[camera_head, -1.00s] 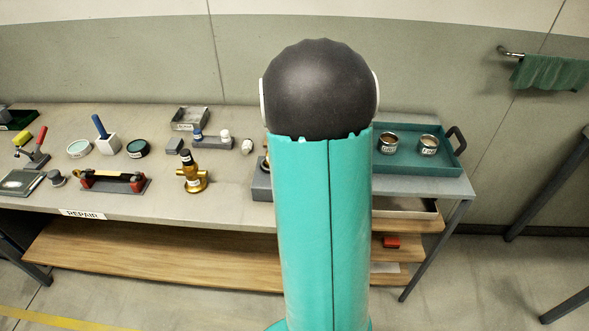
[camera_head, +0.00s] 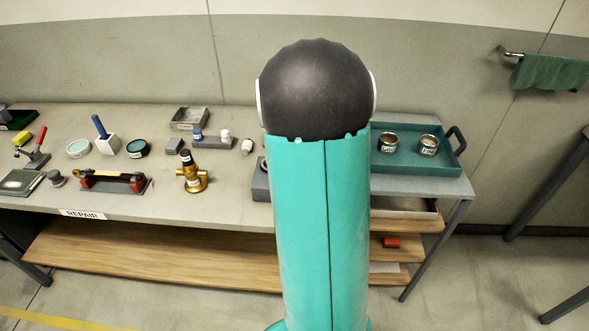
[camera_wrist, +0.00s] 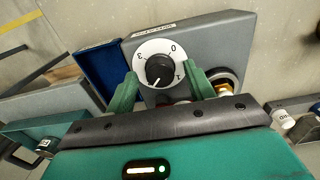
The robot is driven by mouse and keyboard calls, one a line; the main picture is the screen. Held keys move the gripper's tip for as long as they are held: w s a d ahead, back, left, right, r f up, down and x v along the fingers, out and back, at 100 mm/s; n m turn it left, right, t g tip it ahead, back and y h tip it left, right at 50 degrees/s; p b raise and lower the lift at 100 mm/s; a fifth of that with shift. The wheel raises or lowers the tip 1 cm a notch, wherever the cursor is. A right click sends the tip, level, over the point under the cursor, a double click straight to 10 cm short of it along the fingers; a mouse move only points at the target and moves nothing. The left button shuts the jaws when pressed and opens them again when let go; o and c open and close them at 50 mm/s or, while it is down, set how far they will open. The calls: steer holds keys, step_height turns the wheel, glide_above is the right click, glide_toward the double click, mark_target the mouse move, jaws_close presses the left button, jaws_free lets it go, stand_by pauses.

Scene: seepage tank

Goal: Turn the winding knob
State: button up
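The black winding knob (camera_wrist: 160,71) sits on a round white dial (camera_wrist: 147,48) with numbers, on the face of a grey box (camera_wrist: 205,42). Its white pointer mark points down and slightly left in the wrist view. My gripper (camera_wrist: 161,76) is open, one green finger on each side of the knob. A gap shows between the knob and each finger. I cannot tell how deep the fingertips reach along it. In the head view my arm hides the knob; part of a grey box (camera_head: 261,186) shows beside the arm.
The bench (camera_head: 225,200) carries a brass valve (camera_head: 191,178), a red-ended fixture (camera_head: 113,181) and small parts to the left. A teal tray (camera_head: 447,157) with two tins stands right of my arm. In the wrist view a blue panel (camera_wrist: 92,72) adjoins the grey box.

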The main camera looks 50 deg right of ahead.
steer(key=shift+r, duration=0.1)
step_height(320, 180, up, 14)
stand_by(0.5)
steer(key=shift+f, duration=0.2)
steer(key=s+a+r+n+t, duration=0.1)
steer(key=s+a+n, duration=0.4)
steer(key=a, duration=1.1)
steer(key=s+a+r+n+t, duration=0.1)
steer(key=s+a+n+t, duration=0.3)
steer(key=a, duration=1.2)
steer(key=shift+s+n+t, duration=0.3)
steer(key=shift+s+n, duration=0.1)
steer(key=shift+n, duration=0.1)
